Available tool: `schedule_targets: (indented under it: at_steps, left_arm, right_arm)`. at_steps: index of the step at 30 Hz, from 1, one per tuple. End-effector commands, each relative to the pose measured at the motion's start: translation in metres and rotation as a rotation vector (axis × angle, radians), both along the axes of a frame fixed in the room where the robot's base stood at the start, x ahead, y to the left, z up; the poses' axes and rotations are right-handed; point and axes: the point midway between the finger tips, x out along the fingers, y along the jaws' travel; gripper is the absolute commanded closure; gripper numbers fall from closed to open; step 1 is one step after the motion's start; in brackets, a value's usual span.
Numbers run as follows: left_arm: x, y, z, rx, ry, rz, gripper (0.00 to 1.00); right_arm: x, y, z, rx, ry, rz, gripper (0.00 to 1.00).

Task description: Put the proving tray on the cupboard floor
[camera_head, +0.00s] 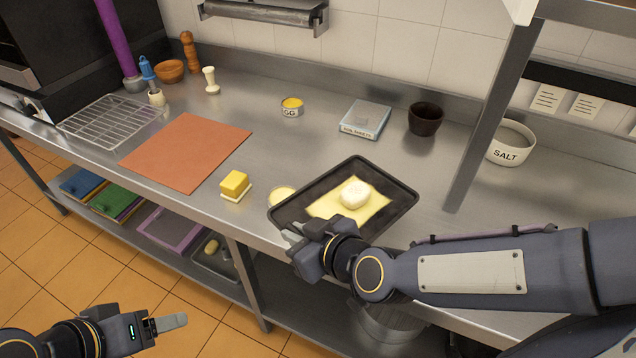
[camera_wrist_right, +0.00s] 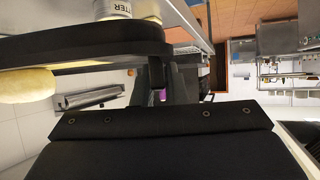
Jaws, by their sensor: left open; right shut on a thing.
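The proving tray (camera_head: 392,211) is a black shallow tray carrying a yellow sheet (camera_head: 335,205) and a white dough ball (camera_head: 356,193). My right gripper (camera_head: 297,234) is shut on the tray's near left edge. The tray is over the counter's front part; I cannot tell whether it touches the counter. In the right wrist view the tray's dark edge (camera_wrist_right: 90,42) crosses the top, with pale yellow at the left. My left gripper (camera_head: 165,325) is open and empty, low over the floor, away from the counter. A black appliance (camera_head: 60,35) stands at the far left; I cannot identify its interior.
A steel post (camera_head: 497,110) rises right of the tray. The lower shelf holds boards and trays.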

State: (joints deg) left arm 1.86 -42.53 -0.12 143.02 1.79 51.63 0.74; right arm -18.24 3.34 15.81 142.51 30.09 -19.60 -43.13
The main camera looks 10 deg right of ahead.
Motion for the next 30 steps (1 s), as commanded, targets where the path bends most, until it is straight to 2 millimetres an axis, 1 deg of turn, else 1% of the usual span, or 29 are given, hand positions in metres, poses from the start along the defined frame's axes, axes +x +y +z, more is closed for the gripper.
schedule_targets:
  at_steps: [1,7,9,12,14,16,18,21,24,30]
  left_arm:
    - [0.000,0.000,-0.009,0.000,0.000,0.000,0.35]
    - [0.000,0.000,-0.042,0.000,0.000,0.000,0.35]
    - [-0.001,0.000,-0.036,0.000,0.001,0.000,0.35]
    - [0.000,0.000,-0.038,0.000,0.000,0.000,0.35]
    - [0.000,0.000,-0.028,0.000,0.000,0.000,0.35]
    - [0.000,0.000,-0.022,0.000,0.000,0.000,0.35]
    - [0.000,0.000,-0.023,0.000,-0.001,0.000,0.35]
    - [0.000,0.000,-0.022,0.000,0.000,0.000,0.35]
    - [0.000,0.000,-0.021,0.000,0.000,0.000,0.35]
    - [0.000,0.000,-0.019,0.000,0.000,0.000,0.35]
  right_arm:
    - [0.006,-0.004,-0.006,0.002,-0.003,-0.004,1.00]
    - [0.038,-0.026,-0.028,-0.002,-0.005,-0.012,1.00]
    - [0.045,-0.030,-0.025,-0.003,-0.001,-0.007,1.00]
    - [0.056,-0.038,-0.031,-0.001,0.001,-0.009,1.00]
    - [0.066,-0.044,-0.032,-0.002,0.007,-0.011,1.00]
    - [0.076,-0.051,-0.038,0.002,0.008,-0.010,1.00]
    - [0.086,-0.056,-0.057,0.002,0.011,-0.007,1.00]
    - [0.098,-0.063,-0.074,0.002,0.006,-0.006,1.00]
    - [0.106,-0.068,-0.085,0.002,0.002,-0.005,1.00]
    - [0.115,-0.074,-0.098,0.000,0.000,-0.004,1.00]
